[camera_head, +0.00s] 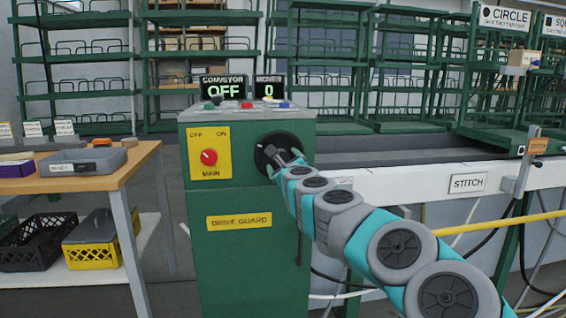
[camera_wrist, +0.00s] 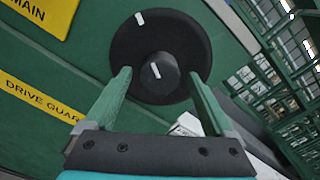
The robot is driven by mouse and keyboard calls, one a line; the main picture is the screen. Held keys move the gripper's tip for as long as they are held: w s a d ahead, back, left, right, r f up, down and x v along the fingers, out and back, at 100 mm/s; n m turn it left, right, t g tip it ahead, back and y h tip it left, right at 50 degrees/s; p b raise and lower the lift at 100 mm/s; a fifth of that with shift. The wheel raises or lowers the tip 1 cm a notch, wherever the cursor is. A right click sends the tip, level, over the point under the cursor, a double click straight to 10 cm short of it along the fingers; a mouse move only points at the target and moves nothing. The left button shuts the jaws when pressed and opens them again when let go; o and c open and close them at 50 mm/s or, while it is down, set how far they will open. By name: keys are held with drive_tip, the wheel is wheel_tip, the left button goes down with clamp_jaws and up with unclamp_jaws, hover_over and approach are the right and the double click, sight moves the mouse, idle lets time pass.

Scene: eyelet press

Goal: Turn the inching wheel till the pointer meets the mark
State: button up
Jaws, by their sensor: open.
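The black inching wheel (camera_head: 265,152) is on the front of the green cabinet, right of the yellow main switch plate. In the wrist view the wheel (camera_wrist: 190,45) is a black disc with a white line near its upper left rim. Its raised hub (camera_wrist: 158,76) carries another white line, which I take to be the pointer. I cannot tell for certain which line is pointer and which is mark. My gripper (camera_wrist: 157,85) is open, its two green fingers on either side of the hub. I cannot tell whether they touch it. In the head view my gripper (camera_head: 284,162) partly covers the wheel.
The green cabinet (camera_head: 248,270) bears a red main knob (camera_head: 209,157), a drive guard label (camera_head: 239,222) and displays reading conveyor OFF (camera_head: 223,88) and moves 0 (camera_head: 268,88). A wooden table (camera_head: 100,180) stands left. A white rail (camera_head: 420,185) with a stitch sign runs right.

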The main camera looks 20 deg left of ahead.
drive_tip(key=b+v, duration=0.1)
drive_tip(key=v, duration=0.6)
drive_tip(key=shift+s, duration=0.2)
drive_tip(key=shift+d, duration=0.15)
idle(1.6)
